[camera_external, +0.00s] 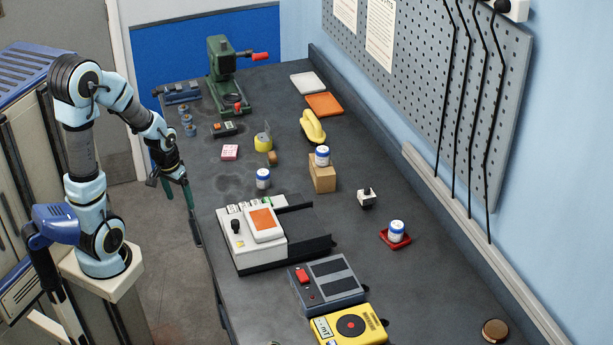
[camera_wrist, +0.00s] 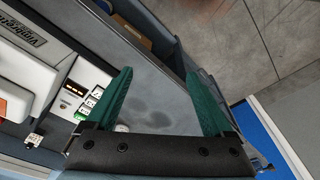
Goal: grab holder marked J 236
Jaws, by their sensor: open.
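Three white-and-blue cylindrical holders show in the external view, and their markings are too small to read. One holder (camera_external: 263,179) stands on the bare bench behind the white device. A second holder (camera_external: 322,156) stands on a cardboard box. A third holder (camera_external: 397,231) stands in a red tray (camera_external: 408,241). My gripper (camera_external: 178,190) is off the bench's left edge, apart from all three. In the wrist view my gripper (camera_wrist: 158,75) has its green fingers spread with nothing between them. A small pale round thing beside the left finger is mostly hidden, so I cannot tell what it is.
The white device (camera_external: 247,250) with an orange pad, a grey box (camera_external: 328,283) and a yellow meter (camera_external: 350,325) stand towards the front. A green press (camera_external: 222,75) and a yellow telephone-like object (camera_external: 312,127) stand farther back. A pegboard wall with black rods borders the right.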

